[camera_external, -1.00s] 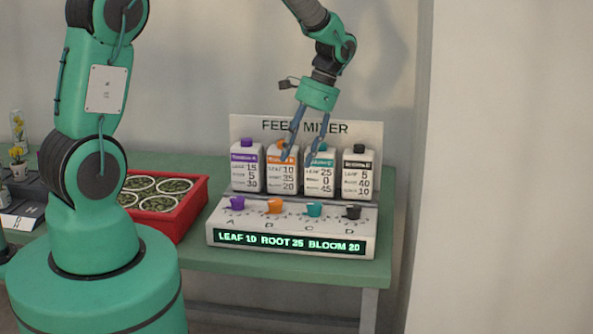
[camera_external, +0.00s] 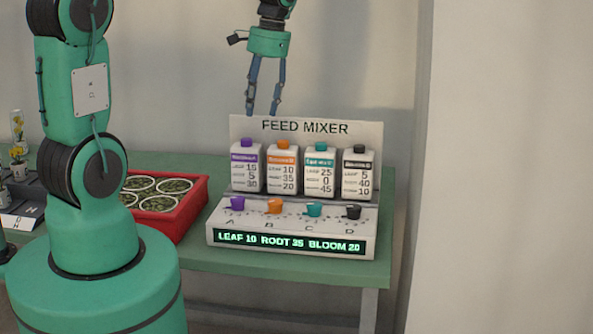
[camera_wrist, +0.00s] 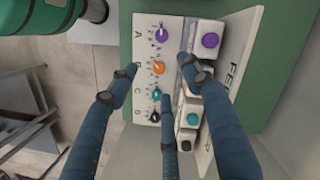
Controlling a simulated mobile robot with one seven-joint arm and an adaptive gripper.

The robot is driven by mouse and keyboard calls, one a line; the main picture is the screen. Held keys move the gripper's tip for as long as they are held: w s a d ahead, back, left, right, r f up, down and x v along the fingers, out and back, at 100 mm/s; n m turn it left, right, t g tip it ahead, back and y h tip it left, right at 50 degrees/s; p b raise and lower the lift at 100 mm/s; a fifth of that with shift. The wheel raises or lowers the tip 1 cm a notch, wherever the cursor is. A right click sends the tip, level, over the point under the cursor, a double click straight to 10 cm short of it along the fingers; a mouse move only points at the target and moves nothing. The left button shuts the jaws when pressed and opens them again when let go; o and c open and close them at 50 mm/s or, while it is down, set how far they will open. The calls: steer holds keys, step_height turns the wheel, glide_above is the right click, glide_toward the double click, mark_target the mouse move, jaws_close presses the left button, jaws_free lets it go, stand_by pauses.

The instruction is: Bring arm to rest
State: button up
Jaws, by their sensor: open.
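My gripper (camera_external: 262,106) is open and empty, with its fingers pointing down. In the external view it hangs in front of or above the top left part of the feed mixer's back panel (camera_external: 375,135). In the wrist view the spread fingers (camera_wrist: 160,62) frame the mixer from above, and nothing is between them. The mixer's four knobs are purple (camera_external: 237,203), orange (camera_external: 273,205), teal (camera_external: 314,209) and black (camera_external: 353,212). Its display (camera_external: 290,244) reads LEAF 10 ROOT 35 BLOOM 20.
Bottles with purple (camera_external: 245,170), orange (camera_external: 282,170), teal (camera_external: 319,172) and black caps (camera_external: 357,175) stand on the mixer. A red crate (camera_external: 190,213) with round pots is left of it on the green table (camera_external: 330,273). Small yellow-flowered pots (camera_external: 18,165) stand far left. A wall is behind.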

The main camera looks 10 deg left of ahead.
steer(key=s+a+r+n+t+h, duration=0.2)
steer(key=s+a+r+n+t, duration=0.15)
steer(key=s+a+r, duration=0.7)
steer(key=s+a+r+n+t, duration=0.3)
steer(key=s+a+r+n, duration=0.2)
steer(key=s+a, duration=0.4)
steer(key=shift+s+a+r, duration=0.2)
steer(key=shift+s+a, duration=0.15)
steer(key=shift+s, duration=0.25)
stand_by(0.5)
